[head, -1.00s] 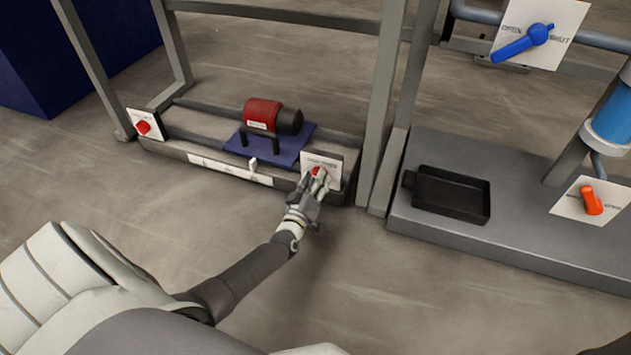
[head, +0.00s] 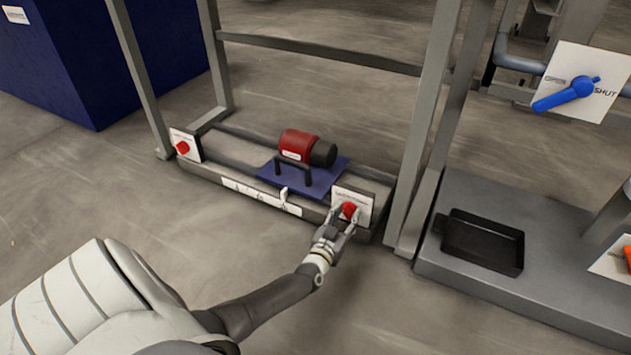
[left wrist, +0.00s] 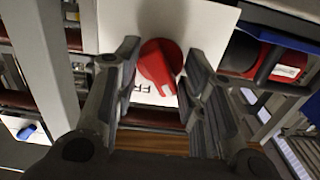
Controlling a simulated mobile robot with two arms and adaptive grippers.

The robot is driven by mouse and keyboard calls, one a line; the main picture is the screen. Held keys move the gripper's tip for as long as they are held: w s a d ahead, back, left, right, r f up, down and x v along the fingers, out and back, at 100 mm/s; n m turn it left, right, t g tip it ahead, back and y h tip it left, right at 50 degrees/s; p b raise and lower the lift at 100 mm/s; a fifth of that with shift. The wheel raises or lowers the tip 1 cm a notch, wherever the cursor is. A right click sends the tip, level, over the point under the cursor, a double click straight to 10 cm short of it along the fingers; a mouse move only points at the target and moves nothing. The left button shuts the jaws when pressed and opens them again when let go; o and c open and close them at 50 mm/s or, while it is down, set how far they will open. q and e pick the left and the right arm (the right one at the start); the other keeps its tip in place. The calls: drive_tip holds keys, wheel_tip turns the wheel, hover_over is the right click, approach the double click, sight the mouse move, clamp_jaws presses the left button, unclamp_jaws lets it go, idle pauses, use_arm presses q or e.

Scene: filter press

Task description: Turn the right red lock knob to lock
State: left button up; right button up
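The right red lock knob (head: 349,210) sits on a white label plate (head: 361,194) at the right end of the low frame. In the left wrist view the knob (left wrist: 159,66) lies between my two fingers, with a gap on both sides. My left gripper (head: 345,218) is open around the knob, and its fingers (left wrist: 158,82) appear not to touch it. The plate's lettering is partly hidden. My right gripper is not in view.
A left red knob (head: 183,147) is at the frame's other end. A red motor (head: 299,145) sits on a blue plate (head: 325,178) with a black handle. Frame posts (head: 432,130) rise on the right, near a black tray (head: 483,241) and a blue valve handle (head: 566,94).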

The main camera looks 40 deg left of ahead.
use_arm(q)
drive_tip(key=m, duration=0.2)
drive_tip(key=shift+m, duration=0.4)
drive_tip(key=m+b, duration=0.1)
drive_tip(key=m, duration=0.2)
drive_tip(key=shift+m, duration=0.4)
drive_tip(key=s+d+r+g+h+p, duration=0.1)
drive_tip(key=s+d+p, duration=0.3)
drive_tip(key=s+p, duration=0.5)
drive_tip(key=s+d+r+g+h+p, duration=0.2)
drive_tip(key=s+d+r+g+p, duration=0.2)
drive_tip(key=s+p, duration=0.5)
drive_tip(key=s+d+r+g+h+p, duration=0.1)
drive_tip(key=s+d+r+g+p, duration=0.2)
drive_tip(key=s+p, duration=0.6)
drive_tip(key=shift+s+d+h+p, duration=0.25)
drive_tip(key=shift+d+p, duration=0.45)
drive_tip(key=shift+p, duration=4.3)
drive_tip(key=shift+w, duration=0.15)
